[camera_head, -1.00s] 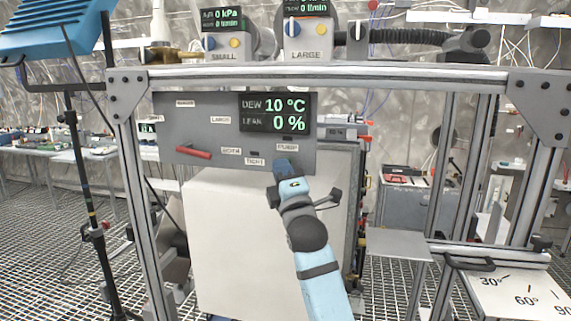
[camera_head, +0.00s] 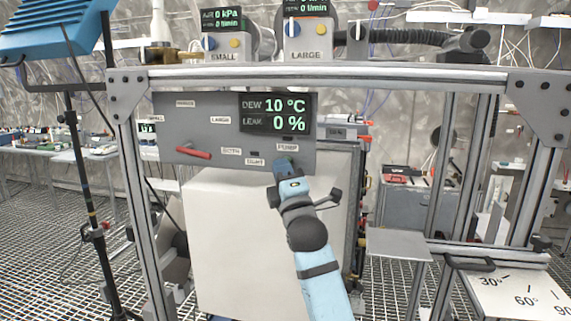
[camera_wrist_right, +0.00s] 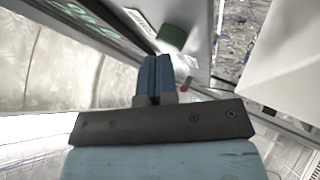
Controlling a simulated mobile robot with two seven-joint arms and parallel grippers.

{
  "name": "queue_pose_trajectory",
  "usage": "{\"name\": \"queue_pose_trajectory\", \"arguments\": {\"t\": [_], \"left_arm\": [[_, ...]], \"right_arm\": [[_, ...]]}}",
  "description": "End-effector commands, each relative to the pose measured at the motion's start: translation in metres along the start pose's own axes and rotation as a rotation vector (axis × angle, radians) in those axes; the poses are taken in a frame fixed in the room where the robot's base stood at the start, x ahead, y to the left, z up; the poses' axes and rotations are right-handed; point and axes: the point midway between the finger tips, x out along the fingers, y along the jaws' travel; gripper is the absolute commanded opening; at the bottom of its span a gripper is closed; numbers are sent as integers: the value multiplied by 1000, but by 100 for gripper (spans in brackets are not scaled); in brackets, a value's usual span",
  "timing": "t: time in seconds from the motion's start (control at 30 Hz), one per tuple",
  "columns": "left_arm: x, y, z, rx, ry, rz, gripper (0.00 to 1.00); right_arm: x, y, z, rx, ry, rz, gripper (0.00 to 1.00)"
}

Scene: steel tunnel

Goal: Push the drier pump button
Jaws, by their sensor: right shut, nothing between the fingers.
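The grey drier panel (camera_head: 190,125) hangs in the metal frame, with a display (camera_head: 276,113) reading DEW 10 °C and LEAK 0 %. The PUMP label (camera_head: 287,147) is at its lower right. My right gripper (camera_head: 285,163) is shut and empty, with its fingertips just below that label, covering the spot where a button might show. In the right wrist view, the shut blue fingers (camera_wrist_right: 155,62) point towards a dark green block (camera_wrist_right: 172,37), seemingly the pump button, just beyond the tips. I cannot tell whether they touch. My left gripper is not in view.
A red handle (camera_head: 193,153) sticks out at the panel's lower left. The frame's top bar (camera_head: 320,78) runs above the panel, and a white box front (camera_head: 235,240) stands below it. A small grey shelf (camera_head: 398,243) is at the right.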

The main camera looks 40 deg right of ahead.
Motion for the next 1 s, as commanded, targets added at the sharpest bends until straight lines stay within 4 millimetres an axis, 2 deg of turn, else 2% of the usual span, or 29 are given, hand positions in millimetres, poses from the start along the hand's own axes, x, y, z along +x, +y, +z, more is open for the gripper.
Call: {"name": "queue_pose_trajectory", "arguments": {"t": [0.27,1.0], "left_arm": [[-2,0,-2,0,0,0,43],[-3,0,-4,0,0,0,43]], "right_arm": [[6,-4,4,-1,0,1,0],[0,-1,1,-1,0,-1,0]]}}
